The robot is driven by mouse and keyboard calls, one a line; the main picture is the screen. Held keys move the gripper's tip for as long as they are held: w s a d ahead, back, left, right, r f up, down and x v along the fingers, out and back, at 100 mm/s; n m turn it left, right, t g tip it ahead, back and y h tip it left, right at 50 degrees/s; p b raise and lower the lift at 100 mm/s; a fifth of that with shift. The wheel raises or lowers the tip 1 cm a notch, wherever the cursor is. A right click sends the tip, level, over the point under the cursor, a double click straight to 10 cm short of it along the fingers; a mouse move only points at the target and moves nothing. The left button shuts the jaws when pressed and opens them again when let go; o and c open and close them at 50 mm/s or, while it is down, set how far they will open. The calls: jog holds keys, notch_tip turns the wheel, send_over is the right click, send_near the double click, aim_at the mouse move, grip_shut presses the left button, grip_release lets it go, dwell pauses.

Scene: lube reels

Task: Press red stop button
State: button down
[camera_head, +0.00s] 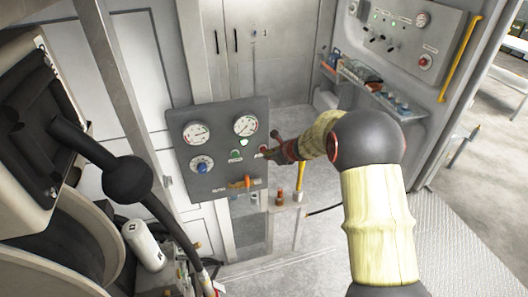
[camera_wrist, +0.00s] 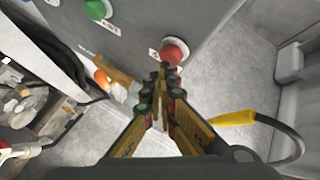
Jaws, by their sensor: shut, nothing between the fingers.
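The red stop button (camera_wrist: 175,50) is a round mushroom cap near the right edge of the grey control panel (camera_wrist: 150,20) in the wrist view. My gripper (camera_wrist: 164,72) is shut and empty, with its fingertips at the button's lower edge in the picture. I cannot tell whether they touch it. In the head view my gripper (camera_head: 270,153) reaches the right side of the grey panel (camera_head: 215,175), and its tip mostly hides the button. A green button (camera_wrist: 97,10) and an orange-handled switch (camera_wrist: 102,78) are on the same panel.
The panel also carries two gauges (camera_head: 197,133) and a blue knob (camera_head: 202,165). A second panel (camera_head: 405,35) with its own red button (camera_head: 425,63) is on the right wall. A yellow handle (camera_wrist: 232,118) with a black cable sits right of my gripper.

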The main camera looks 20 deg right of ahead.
jog(key=shift+w, duration=0.5)
dwell(0.4)
jog(key=shift+s, duration=0.1)
jog(key=shift+s+b, duration=0.4)
jog(key=shift+s, duration=0.45)
jog(key=shift+s, duration=0.1)
jog(key=s+b, duration=0.2)
jog(key=s, duration=0.2)
jog(key=shift+s, duration=0.4)
dwell(0.6)
